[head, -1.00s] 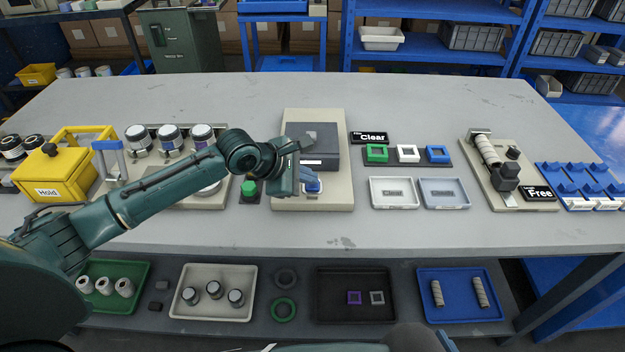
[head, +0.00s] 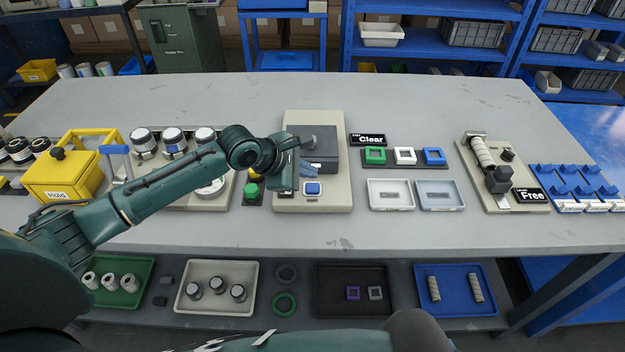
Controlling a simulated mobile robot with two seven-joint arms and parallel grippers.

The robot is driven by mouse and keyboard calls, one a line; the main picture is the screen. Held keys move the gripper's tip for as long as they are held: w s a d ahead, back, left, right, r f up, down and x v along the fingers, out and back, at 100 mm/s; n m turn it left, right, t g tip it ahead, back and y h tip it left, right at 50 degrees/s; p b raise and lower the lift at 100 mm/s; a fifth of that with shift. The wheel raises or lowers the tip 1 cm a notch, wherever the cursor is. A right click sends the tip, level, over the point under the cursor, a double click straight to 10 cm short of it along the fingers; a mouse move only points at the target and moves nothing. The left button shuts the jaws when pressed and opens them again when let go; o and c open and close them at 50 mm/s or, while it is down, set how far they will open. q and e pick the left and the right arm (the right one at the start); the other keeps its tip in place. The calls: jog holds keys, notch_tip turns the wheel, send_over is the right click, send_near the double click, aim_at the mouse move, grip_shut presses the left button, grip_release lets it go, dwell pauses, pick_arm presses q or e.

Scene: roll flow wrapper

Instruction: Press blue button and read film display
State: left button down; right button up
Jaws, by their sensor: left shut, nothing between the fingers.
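My right gripper is not in view; only part of my right arm shows at the bottom edge.
A green button (head: 251,191) stands left of the machine, partly near my left wrist. Right of it are coloured square frames (head: 404,156), two shallow trays (head: 390,207) and a roller unit with a "Free" sign (head: 530,196). The table's back (head: 300,90) is clear.

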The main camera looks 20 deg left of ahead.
aim_at(308, 189)
pick_arm(q)
jog(key=shift+r+p, duration=1.75)
jog(key=shift+p, duration=0.05)
jog(key=shift+s+f, duration=0.1)
jog(key=s+d+f+m, duration=0.1)
jog(key=s+m, duration=0.1)
jog(key=s, duration=0.1)
jog(key=s+d+f+m, duration=0.1)
jog(key=s+d+m, duration=0.1)
jog(key=s+d+f+m+g, duration=0.1)
jog(key=s+d+m, duration=0.1)
jog(key=s+m, duration=0.1)
jog(key=shift+s+d+f, duration=0.25)
jog(key=shift+s+f, duration=0.05)
jog(key=s+a+m+g+y, duration=0.1)
jog(key=s+a+m+y, duration=0.15)
jog(key=s+m, duration=0.35)
jog(key=s+a+f+m+g+y, duration=0.1)
jog(key=s+a+m, duration=0.25)
jog(key=s, duration=0.45)
jog(key=s+a+m+g+y, duration=0.1)
jog(key=s+a+m+y, duration=0.15)
jog(key=s+m, duration=0.4)
jog(key=w+d+f+t+h, duration=0.3)
jog(key=w+d+f+t, duration=0.1)
jog(key=f+t, duration=0.3)
jog(key=shift+d+f+n, duration=0.4)
jog(key=shift+d+f, duration=0.05)
jog(key=shift+f, duration=0.45)
